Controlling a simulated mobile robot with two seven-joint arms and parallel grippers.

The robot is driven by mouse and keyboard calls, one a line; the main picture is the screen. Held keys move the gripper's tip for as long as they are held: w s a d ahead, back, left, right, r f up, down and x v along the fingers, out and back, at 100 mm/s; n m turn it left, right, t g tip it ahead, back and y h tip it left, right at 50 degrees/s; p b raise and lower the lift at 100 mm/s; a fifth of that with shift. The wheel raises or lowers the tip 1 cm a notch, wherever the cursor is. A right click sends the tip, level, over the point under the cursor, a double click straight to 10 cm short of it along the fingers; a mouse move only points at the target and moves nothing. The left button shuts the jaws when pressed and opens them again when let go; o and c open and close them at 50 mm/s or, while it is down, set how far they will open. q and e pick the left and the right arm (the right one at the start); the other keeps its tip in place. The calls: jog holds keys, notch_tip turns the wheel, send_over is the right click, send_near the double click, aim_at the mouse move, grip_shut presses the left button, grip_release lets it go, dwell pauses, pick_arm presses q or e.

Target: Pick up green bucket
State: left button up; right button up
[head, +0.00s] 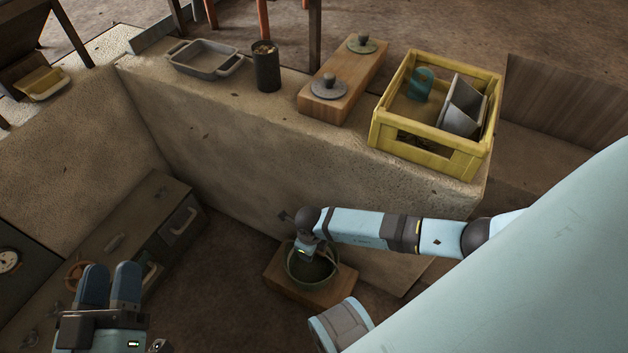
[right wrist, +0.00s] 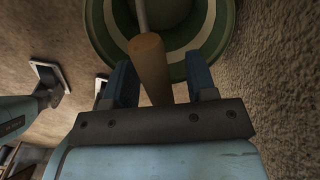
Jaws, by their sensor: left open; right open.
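The green bucket (head: 313,274) stands on a wooden block on the floor, close to the concrete wall. In the right wrist view the bucket (right wrist: 208,42) fills the top, with a pale band and a wooden handle grip (right wrist: 148,60). My right gripper (right wrist: 160,78) is open, with the handle grip between its two fingers; contact cannot be made out. In the head view my right gripper (head: 305,254) is over the bucket and partly hidden by its own wrist. My left gripper (head: 109,283) is open and empty at the lower left, well away from the bucket.
The wooden block (head: 283,280) sits by the wall. On the concrete ledge (head: 240,105) are a yellow crate (head: 428,156), a wooden block with metal knobs (head: 343,88), a dark can (head: 266,70) and a metal tray (head: 204,70). A low bench (head: 145,215) stands at left.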

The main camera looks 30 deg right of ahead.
jog(key=shift+f, duration=0.25)
grip_shut()
jog(key=shift+r, duration=0.1)
dwell(0.4)
